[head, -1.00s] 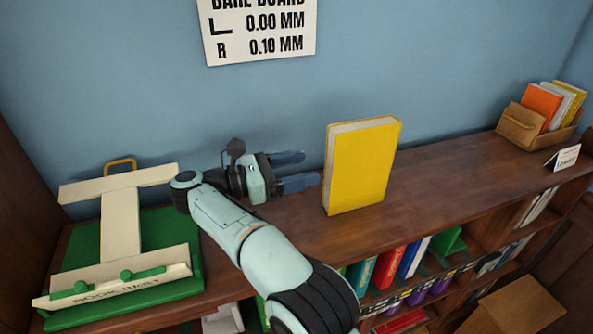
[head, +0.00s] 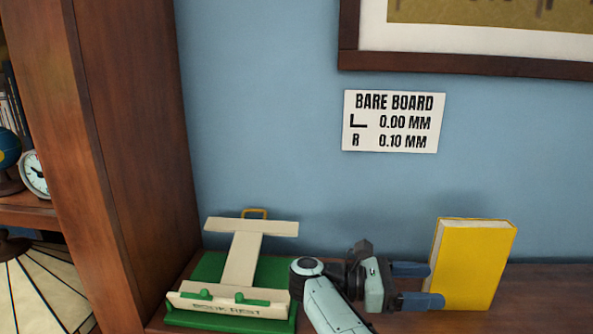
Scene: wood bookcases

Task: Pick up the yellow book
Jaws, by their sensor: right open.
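The yellow book (head: 475,265) stands upright on the wooden bookcase top (head: 385,322), right of centre in the head view. My right gripper (head: 436,285) is at its left edge, pointing right, with its two dark blue fingers apart. The nearer fingertip overlaps the lower left of the book's cover in the picture. The farther fingertip ends at the book's left edge. I cannot tell whether either finger touches the book. My left gripper is not in view.
A green and cream book rest (head: 243,262) stands left of my right arm. A tall wooden bookcase side (head: 130,130) rises at the left. Behind is a blue wall with a "BARE BOARD" sign (head: 394,121) and a framed picture (head: 350,55). The bookcase top right of the book looks clear.

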